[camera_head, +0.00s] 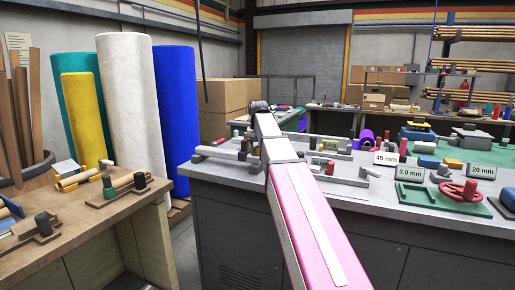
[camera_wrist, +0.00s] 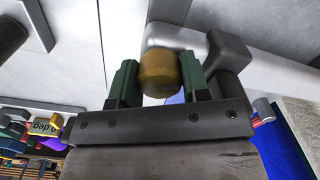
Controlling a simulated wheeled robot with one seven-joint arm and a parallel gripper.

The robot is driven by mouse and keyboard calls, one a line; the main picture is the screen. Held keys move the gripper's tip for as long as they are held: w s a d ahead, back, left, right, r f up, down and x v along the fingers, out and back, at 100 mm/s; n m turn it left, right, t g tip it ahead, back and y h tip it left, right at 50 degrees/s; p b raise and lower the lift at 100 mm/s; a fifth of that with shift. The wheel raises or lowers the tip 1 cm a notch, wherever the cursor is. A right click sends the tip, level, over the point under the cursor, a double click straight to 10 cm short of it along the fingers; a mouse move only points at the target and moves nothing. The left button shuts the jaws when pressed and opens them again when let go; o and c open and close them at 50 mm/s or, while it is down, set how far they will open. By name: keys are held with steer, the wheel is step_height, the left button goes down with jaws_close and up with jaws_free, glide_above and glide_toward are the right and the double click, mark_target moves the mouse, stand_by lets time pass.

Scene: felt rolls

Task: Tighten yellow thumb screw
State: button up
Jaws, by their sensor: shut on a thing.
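The yellow thumb screw (camera_wrist: 160,75) shows in the wrist view as a dull golden knob, between the two green finger pads of my gripper (camera_wrist: 158,82). My gripper is shut on it. A light grey metal bar with a dark rounded block (camera_wrist: 228,55) lies just behind and to the right of the screw. The threaded part of the screw is hidden. In the head view my arm reaches over the grey bench (camera_head: 400,207), and the screw cannot be made out there.
Fixtures with small knobs (camera_head: 345,172) stand on the bench right of my arm, with more fixtures (camera_head: 230,152) to its left. A green fixture with a red handwheel (camera_head: 458,191) is farther right. A wooden bench (camera_head: 75,225) and tall felt rolls (camera_head: 130,105) stand at left.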

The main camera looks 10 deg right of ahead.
mark_target(258, 147)
steer(key=shift+f+m, duration=0.15)
steer(key=shift+m, duration=0.85)
steer(key=shift+s, duration=0.1)
steer(key=m, duration=0.7)
steer(key=o, duration=0.9)
steer(key=shift+o, duration=0.2)
steer(key=shift+r, duration=2.55)
